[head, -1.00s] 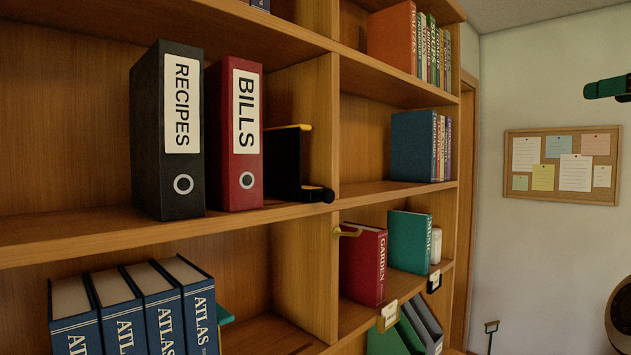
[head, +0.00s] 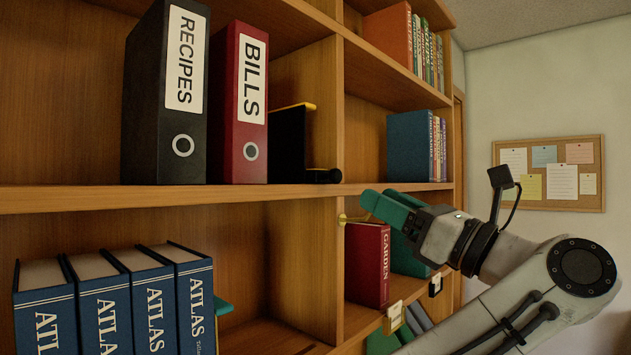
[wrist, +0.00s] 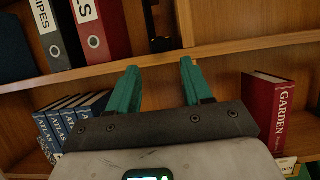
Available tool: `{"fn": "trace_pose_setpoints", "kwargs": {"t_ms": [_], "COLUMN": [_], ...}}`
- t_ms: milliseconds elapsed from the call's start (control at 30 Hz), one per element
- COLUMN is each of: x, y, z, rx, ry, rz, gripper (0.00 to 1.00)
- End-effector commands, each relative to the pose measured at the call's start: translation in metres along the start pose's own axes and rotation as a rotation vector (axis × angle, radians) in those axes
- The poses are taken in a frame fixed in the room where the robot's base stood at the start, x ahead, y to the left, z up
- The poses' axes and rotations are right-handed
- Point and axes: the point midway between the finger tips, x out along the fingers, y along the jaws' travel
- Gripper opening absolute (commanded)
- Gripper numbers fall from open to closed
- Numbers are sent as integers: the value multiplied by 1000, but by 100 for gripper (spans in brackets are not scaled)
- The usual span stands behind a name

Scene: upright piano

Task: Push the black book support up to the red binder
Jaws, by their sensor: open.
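The black book support (head: 290,148) stands on the middle shelf, to the right of the red binder (head: 238,105) labelled BILLS. It has a yellow top edge and a black round-ended foot at the shelf's front. A gap appears between support and binder, partly in shadow. In the wrist view the red binder (wrist: 103,32) is at the upper left and the support (wrist: 160,25) is at the top, partly cut off. My gripper (head: 385,206), with teal fingers, is open and empty in front of the shelf, right of and lower than the support. Its fingers also show in the wrist view (wrist: 157,85).
A black RECIPES binder (head: 167,95) stands left of the red one. An upright divider (head: 325,110) rises close to the support's right. A brass hook (head: 352,218) and the GARDEN book (head: 367,262) are near my gripper.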

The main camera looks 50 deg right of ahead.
Motion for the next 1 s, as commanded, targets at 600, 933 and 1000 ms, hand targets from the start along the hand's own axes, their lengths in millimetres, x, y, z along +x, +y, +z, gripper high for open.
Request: {"fn": "trace_pose_setpoints", "kwargs": {"t_ms": [600, 933, 1000], "x": [73, 105, 107], "y": [0, 0, 0], "z": [3, 2, 1], "rx": [3, 0, -1], "ry": [2, 1, 1], "rz": [3, 1, 0], "gripper": [50, 50, 50]}}
